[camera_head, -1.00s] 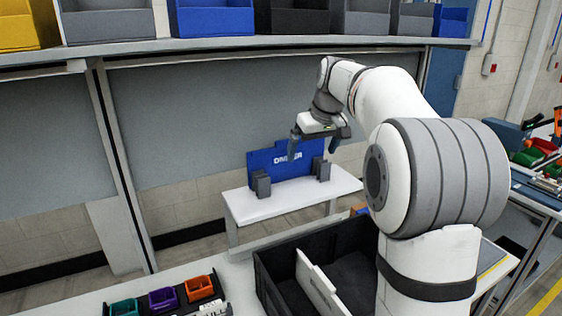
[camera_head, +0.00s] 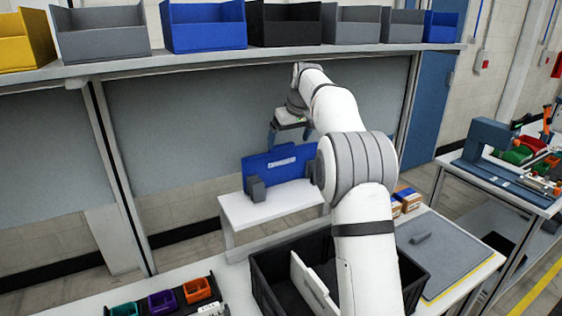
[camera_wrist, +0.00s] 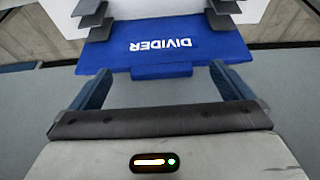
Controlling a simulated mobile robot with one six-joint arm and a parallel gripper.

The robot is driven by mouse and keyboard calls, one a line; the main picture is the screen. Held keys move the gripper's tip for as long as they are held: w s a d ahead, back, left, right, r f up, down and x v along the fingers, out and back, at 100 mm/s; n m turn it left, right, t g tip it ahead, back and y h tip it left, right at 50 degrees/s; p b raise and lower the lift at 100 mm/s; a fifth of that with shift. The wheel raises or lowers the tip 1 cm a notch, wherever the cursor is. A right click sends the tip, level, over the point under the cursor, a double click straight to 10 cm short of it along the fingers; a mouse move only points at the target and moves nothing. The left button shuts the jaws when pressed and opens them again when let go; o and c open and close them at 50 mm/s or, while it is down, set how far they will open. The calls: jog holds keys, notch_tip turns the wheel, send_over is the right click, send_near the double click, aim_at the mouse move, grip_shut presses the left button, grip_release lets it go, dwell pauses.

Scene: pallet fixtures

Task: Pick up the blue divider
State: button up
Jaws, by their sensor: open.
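The blue divider (camera_head: 279,166) stands upright on a small white table, held between grey holders (camera_head: 256,188). In the wrist view the divider (camera_wrist: 125,50) shows its white DIVIDER lettering upside down and a tab on its edge. My gripper (camera_head: 290,137) is above the divider in the head view, with its fingers pointing down. In the wrist view my gripper (camera_wrist: 165,85) is open, one finger on each side of the tab, with nothing between the fingers. The tab lies just beyond the fingertips. My arm hides the right end of the divider in the head view.
The white table (camera_head: 236,212) stands behind a black crate (camera_head: 262,290) holding a white panel (camera_head: 312,283). A shelf (camera_head: 130,68) with several bins runs above. Small coloured bins (camera_head: 196,290) sit at the front left. A grey panel stands behind the divider.

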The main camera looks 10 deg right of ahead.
aim_at(282, 145)
jog(key=w+p, duration=0.1)
jog(key=w+a+p, duration=0.1)
jog(key=w, duration=0.1)
jog(key=shift+r, duration=0.15)
jog(key=shift+x, duration=1.6)
jog(key=shift+s, duration=0.1)
jog(key=c, duration=1.2)
jog(key=shift+c, duration=0.6)
jog(key=shift+r, duration=0.15)
